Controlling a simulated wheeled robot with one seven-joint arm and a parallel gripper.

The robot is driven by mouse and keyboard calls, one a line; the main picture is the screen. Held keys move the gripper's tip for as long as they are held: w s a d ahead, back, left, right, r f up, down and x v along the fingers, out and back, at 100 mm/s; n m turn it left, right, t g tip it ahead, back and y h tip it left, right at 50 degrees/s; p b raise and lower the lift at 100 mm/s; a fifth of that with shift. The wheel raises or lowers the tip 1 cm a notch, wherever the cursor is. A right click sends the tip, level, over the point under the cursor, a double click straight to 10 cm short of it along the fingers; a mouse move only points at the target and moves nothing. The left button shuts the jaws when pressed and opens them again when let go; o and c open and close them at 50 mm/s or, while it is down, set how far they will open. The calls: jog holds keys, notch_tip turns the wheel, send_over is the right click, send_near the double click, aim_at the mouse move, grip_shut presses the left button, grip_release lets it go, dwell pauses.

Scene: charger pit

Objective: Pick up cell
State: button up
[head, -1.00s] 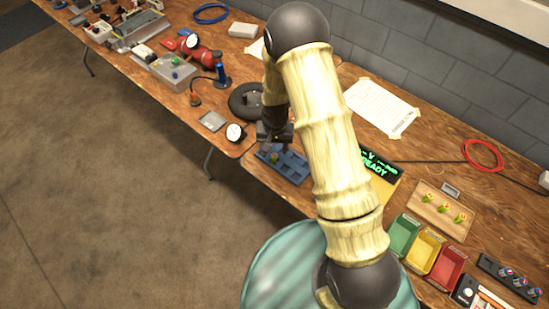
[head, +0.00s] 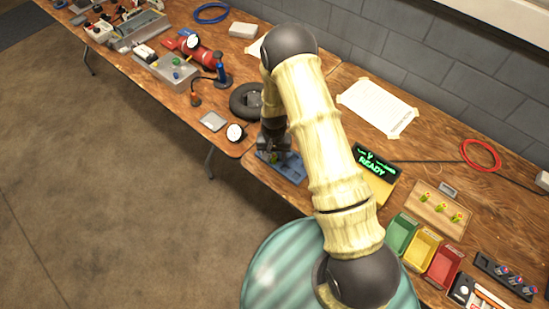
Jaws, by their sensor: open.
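My gripper (head: 272,147) is low over a blue tray with recesses (head: 294,172) on the wooden bench. It is open and covers much of the tray. A small yellow-green piece, likely the cell (head: 275,158), shows at the fingertips, at the tray's left part. It is too small to tell whether the fingers stand around it or touch it.
A charger with a green READY display (head: 372,170) stands right of the tray. Right of it are a wooden board with several yellow-green pieces (head: 438,212), and green (head: 402,233), yellow and red bins.

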aim_at(274, 155)
jog(key=shift+c, duration=0.3)
grip_shut()
notch_tip(274, 155, up, 10)
jog(key=b, duration=0.1)
jog(key=shift+b, duration=0.35)
dwell(0.5)
